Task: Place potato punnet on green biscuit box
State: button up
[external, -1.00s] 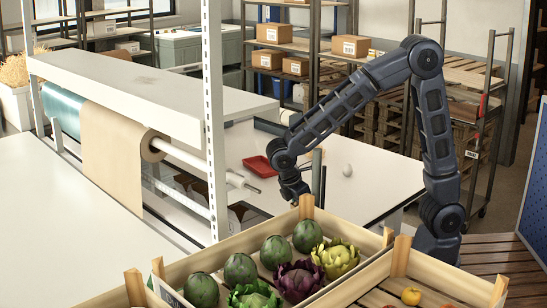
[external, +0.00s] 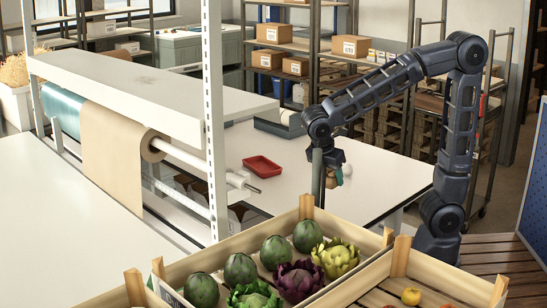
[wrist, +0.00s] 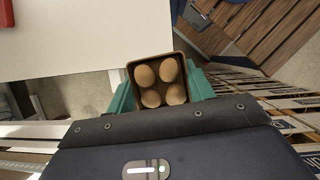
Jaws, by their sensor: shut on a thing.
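The potato punnet is a small brown open box (wrist: 150,60) with several round tan potatoes in the wrist view. My gripper (wrist: 160,92) is shut on it, with one teal finger on each side. In the external view my gripper (external: 333,176) is above the white table, and only a small brown part of the punnet (external: 331,183) shows below it. A dark green, low object (external: 277,129) lies at the table's back edge; I cannot tell whether it is the green biscuit box. No clear biscuit box shows in the wrist view.
A red tray (external: 262,167) lies on the white table (external: 385,178), left of my gripper. A white post (external: 215,120) and a paper roll (external: 115,130) stand left. A wooden crate of artichokes (external: 180,268) is in front. The table's right side looks clear.

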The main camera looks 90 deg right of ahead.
jog(key=shift+s+r+n, duration=0.3)
jog(key=shift+s+r, duration=0.2)
jog(key=shift+w+a+r, duration=0.15)
jog(key=shift+w, duration=0.05)
jog(key=w+a+r+n+t+h, duration=0.1)
jog(key=w+a+r+n, duration=0.25)
jog(key=w+a, duration=0.5)
jog(key=w+a+r+n+t, duration=0.15)
jog(key=w+a+r, duration=0.35)
jog(key=w, duration=0.6)
jog(key=w+a+f+n, duration=0.1)
jog(key=w+a+f, duration=0.1)
jog(key=w+a, duration=1.4)
jog(key=shift+w+d+f+n+t+y, duration=0.85)
jog(key=shift+w+f+n+t, duration=0.9)
jog(key=shift+w+n, duration=3.45)
jog(key=f, duration=2)
jog(key=shift+w+d, duration=0.1)
jog(key=shift+d, duration=0.1)
